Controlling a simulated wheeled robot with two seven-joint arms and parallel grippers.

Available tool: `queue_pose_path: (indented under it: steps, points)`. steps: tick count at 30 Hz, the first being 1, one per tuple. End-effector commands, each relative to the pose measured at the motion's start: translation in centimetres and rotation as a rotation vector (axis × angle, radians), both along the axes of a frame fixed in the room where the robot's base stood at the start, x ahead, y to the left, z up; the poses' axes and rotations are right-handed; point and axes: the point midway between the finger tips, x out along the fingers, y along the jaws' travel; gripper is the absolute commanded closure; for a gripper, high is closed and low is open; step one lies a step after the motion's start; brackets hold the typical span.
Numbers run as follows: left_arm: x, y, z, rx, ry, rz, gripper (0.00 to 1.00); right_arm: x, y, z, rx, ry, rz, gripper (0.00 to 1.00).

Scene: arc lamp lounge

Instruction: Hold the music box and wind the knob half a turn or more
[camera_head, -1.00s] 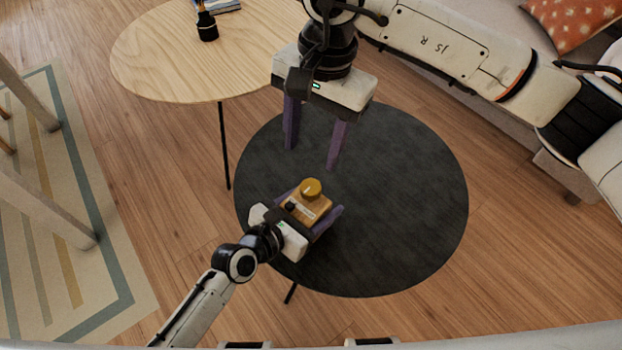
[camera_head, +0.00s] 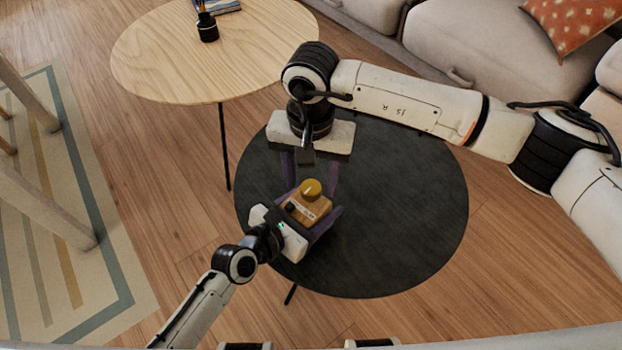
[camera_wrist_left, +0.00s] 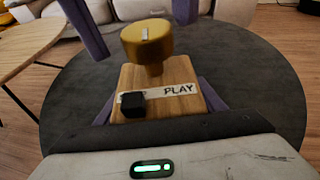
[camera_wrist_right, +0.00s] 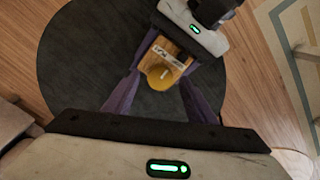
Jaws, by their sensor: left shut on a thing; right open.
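The music box (camera_head: 308,209) is a small wooden box over the dark round table. It has a PLAY label (camera_wrist_left: 180,90), a black button (camera_wrist_left: 132,104) and a yellow knob (camera_head: 311,188) on a short stem. My left gripper (camera_head: 312,212) is shut on the sides of the box. My right gripper (camera_head: 312,190) is open above the table, its purple fingers on either side of the knob. In the right wrist view the knob (camera_wrist_right: 160,77) shows between the right fingers, apart from both. A white mark (camera_wrist_left: 145,34) is on the knob's top.
The dark round table (camera_head: 410,220) is otherwise bare. A light wooden table (camera_head: 160,60) with a black pot (camera_head: 207,27) stands behind at left. A sofa (camera_head: 470,45) with an orange cushion (camera_head: 570,22) is at the back right.

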Motion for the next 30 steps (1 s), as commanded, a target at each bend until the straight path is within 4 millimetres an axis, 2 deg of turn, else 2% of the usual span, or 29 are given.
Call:
queue_pose_path:
  steps: [4,12,18,20,30]
  points:
    - [0.0,0.03,-0.05,0.001,0.0,0.0,0.75,-0.01,0.0,-0.83,0.0,-0.001,0.0,0.49]
    - [0.0,0.03,-0.05,0.001,0.0,0.0,0.75,-0.01,0.01,-0.92,0.0,-0.001,0.001,0.49]
    - [0.0,0.03,-0.05,0.001,0.0,0.0,0.75,-0.01,0.01,-0.9,0.0,-0.001,0.0,0.83]
    - [0.0,0.03,-0.05,0.001,0.0,0.0,0.75,-0.01,0.0,-0.9,0.0,-0.001,0.0,0.9]
    - [0.0,0.03,-0.05,0.001,0.0,0.0,0.75,-0.01,0.0,-0.85,0.0,0.0,-0.053,0.9]
